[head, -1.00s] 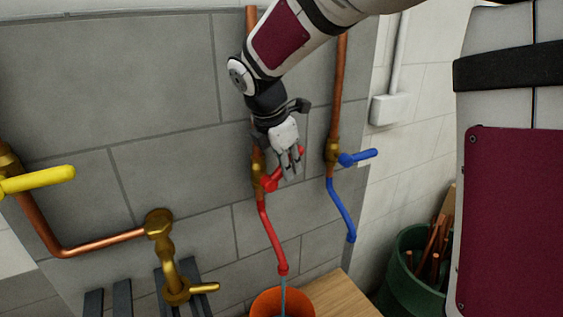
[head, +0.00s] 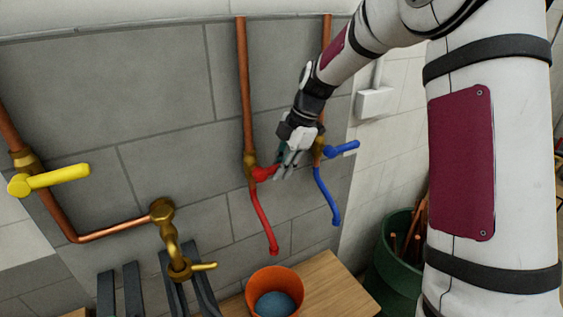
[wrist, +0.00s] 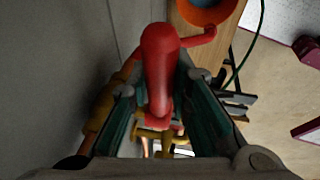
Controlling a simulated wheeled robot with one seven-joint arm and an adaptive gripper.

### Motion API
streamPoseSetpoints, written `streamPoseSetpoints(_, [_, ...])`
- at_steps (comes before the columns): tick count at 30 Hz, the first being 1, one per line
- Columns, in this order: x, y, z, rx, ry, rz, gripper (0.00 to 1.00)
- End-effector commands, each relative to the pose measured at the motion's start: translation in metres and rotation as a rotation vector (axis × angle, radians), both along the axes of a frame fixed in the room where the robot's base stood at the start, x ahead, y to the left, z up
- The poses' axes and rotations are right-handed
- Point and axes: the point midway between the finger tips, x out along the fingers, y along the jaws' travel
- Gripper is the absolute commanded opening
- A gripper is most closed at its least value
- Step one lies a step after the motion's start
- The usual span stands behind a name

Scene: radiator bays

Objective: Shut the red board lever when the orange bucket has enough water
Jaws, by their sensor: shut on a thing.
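The red lever (head: 265,174) sits on the brass valve of the middle copper pipe and points out to the right. My gripper (head: 288,168) is shut on it; in the wrist view the red lever (wrist: 160,70) lies between my two fingers (wrist: 160,95). In the head view the fingers partly hide its outer end. The red hose (head: 263,222) hangs below the valve, with no stream at its mouth. The orange bucket (head: 274,276) stands below it with blue water (head: 275,304) inside. The bucket is cut off at the wrist view's top edge (wrist: 207,14).
The blue lever (head: 341,149) is close to the right of my gripper. A yellow lever (head: 50,179) and a brass tap (head: 172,240) are at left. A green bin (head: 392,265) stands at right.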

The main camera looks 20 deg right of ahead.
Motion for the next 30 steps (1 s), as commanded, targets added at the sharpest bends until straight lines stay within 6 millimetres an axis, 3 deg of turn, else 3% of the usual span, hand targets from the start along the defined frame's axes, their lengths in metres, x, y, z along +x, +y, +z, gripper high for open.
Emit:
streamPoseSetpoints(21, [0.0002, 0.0003, -0.0051, 0.086, 0.018, -0.002, 0.0])
streamPoseSetpoints(22, [0.0002, 0.0003, -0.0051, 0.086, 0.018, -0.002, 0.21])
streamPoseSetpoints(24, [0.0003, 0.0003, -0.0052, 0.086, 0.019, -0.002, 0.37])
streamPoseSetpoints(30, [0.0002, 0.0002, -0.0051, 0.085, 0.018, -0.001, 0.4])
